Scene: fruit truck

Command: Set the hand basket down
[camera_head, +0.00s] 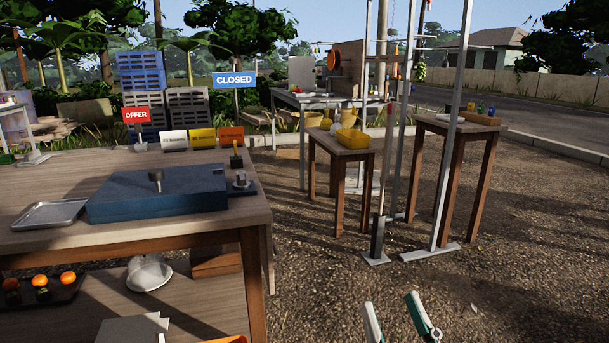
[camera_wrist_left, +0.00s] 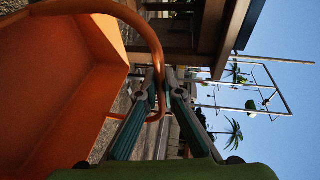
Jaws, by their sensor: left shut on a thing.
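The orange hand basket (camera_wrist_left: 60,90) fills the left side of the left wrist view, with its curved handle (camera_wrist_left: 154,40) arching to the middle. My left gripper (camera_wrist_left: 161,78) is shut on the handle. In the head view only a sliver of orange, likely the basket's rim (camera_head: 228,339), shows at the bottom edge beside the counter; the left gripper is out of that view. What lies under the basket is hidden. My right gripper (camera_head: 391,300) is at the bottom of the head view, over the gravel, with its fingers apart and nothing between them.
A wooden counter (camera_head: 120,170) on the left carries a blue scale (camera_head: 150,192) and a metal tray (camera_head: 48,214); a lower shelf (camera_head: 190,300) holds a tray of oranges. Small wooden tables (camera_head: 345,148) and metal posts stand to the right. The gravel in front (camera_head: 480,290) is clear.

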